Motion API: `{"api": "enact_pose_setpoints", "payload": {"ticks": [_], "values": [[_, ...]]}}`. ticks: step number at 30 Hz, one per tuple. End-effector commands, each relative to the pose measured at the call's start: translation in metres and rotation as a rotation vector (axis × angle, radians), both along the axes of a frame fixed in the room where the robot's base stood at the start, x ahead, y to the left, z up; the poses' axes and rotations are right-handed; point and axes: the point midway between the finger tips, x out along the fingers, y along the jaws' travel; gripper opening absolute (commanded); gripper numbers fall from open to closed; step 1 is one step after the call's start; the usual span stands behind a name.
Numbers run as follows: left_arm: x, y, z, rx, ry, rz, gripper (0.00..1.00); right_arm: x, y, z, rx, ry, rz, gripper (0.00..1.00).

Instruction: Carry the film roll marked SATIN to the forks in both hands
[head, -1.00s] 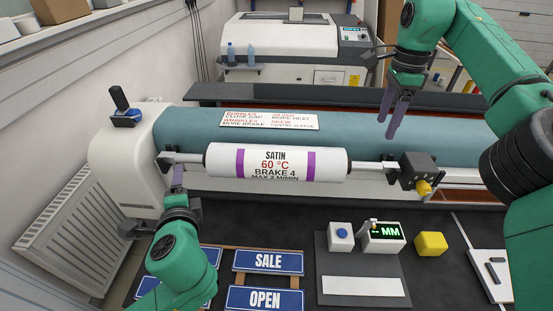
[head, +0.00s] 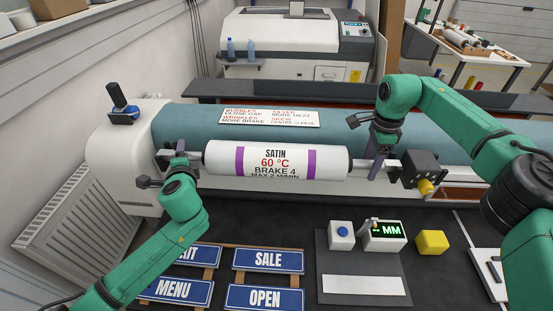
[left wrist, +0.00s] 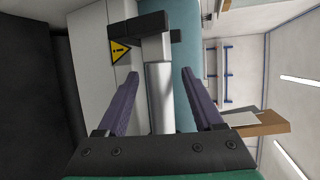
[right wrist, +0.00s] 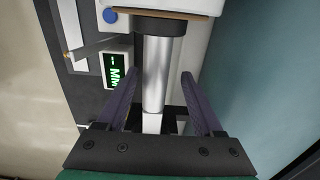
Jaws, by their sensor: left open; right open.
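The white film roll (head: 275,163) marked SATIN, with two purple bands, lies level in front of the teal roller, its metal shaft showing at both ends. My left gripper (head: 179,152) is open at the left shaft end; in the left wrist view the shaft (left wrist: 160,95) lies between its fingers, a dark bracket (left wrist: 150,25) beyond. My right gripper (head: 377,166) is open at the right shaft end; in the right wrist view the shaft (right wrist: 157,75) lies between its fingers. A dark block (head: 420,170) with a yellow knob stands at the right end. I cannot tell which parts are the forks.
The teal roller (head: 200,125) with a white instruction plate (head: 270,117) lies behind the roll. Blue signs (head: 268,260), a display box (head: 384,236) and a yellow block (head: 432,242) are on the dark bench in front. A radiator (head: 85,208) stands at left.

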Motion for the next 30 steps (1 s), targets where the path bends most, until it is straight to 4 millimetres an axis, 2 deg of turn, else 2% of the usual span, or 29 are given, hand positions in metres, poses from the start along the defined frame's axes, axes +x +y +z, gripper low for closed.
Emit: {"api": "enact_pose_setpoints", "payload": {"ticks": [6,11,12,30], "values": [[-0.0001,-0.0001,-0.0004,0.0,0.001,0.0,0.68,0.0,-0.0001,-0.0001,0.0,0.0,0.0,0.68],[-0.0001,0.0,-0.0004,0.0,0.001,0.0,0.07,0.0,-0.0001,0.0,0.0,0.0,0.0,0.07],[-0.0002,0.0,-0.0003,0.0,0.0,0.0,0.0,0.0001,-0.0001,0.0,0.0,0.0,0.0,0.0],[-0.0002,0.0,0.0002,0.002,-0.001,0.001,0.0,0.0002,0.0,-0.0003,0.0,-0.001,0.0,0.0]]}}
